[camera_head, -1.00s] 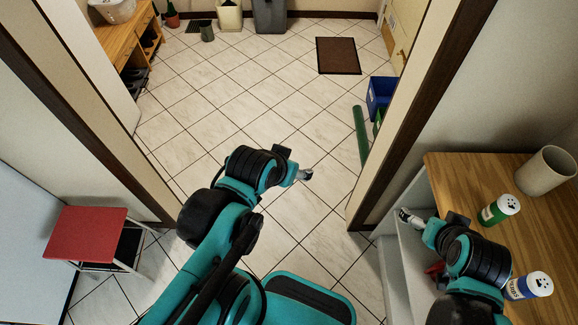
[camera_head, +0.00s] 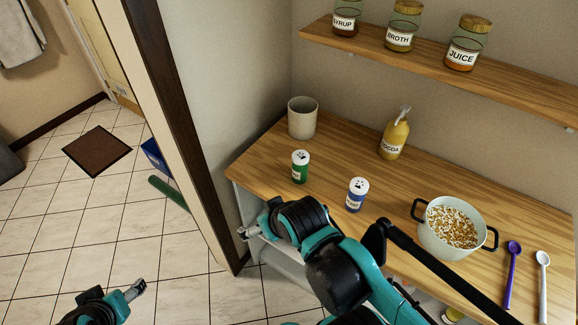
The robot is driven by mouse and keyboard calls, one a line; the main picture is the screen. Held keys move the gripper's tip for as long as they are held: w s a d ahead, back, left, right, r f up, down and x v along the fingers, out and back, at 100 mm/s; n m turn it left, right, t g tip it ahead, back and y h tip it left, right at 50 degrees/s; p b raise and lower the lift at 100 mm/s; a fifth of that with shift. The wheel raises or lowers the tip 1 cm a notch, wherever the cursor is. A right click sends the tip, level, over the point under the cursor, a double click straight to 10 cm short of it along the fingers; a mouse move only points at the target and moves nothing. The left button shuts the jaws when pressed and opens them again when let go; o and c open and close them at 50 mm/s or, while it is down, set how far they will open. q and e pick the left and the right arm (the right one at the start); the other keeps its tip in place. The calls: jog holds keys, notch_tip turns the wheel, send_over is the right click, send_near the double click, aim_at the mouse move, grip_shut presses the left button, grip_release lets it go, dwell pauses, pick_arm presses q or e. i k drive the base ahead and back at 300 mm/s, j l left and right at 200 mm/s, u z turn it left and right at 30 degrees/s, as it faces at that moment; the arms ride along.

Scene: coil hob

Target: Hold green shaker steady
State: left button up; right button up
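The green shaker (camera_head: 300,168), with a white perforated top, stands upright on the wooden counter (camera_head: 262,168) near its left end. Nothing touches it. My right gripper (camera_head: 243,234) is off the counter's front left edge, lower and to the left of the shaker, and apart from it. It is small in view, and I cannot tell whether its fingers are open. My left gripper (camera_head: 137,288) is at the lower left over the tiled floor, far from the counter. Its finger state is also unclear.
A blue shaker (camera_head: 357,195) stands right of the green one. A beige cup (camera_head: 302,118) stands behind it. A cocoa pump bottle (camera_head: 395,135), a pot of cereal-like pieces (camera_head: 449,230), a purple spoon (camera_head: 511,275) and a white spoon (camera_head: 542,285) lie farther right. A jar shelf (camera_head: 425,68) hangs above.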

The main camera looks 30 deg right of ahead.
aim_at(299, 157)
jog(key=l+z, duration=0.1)
jog(key=z, duration=1.1)
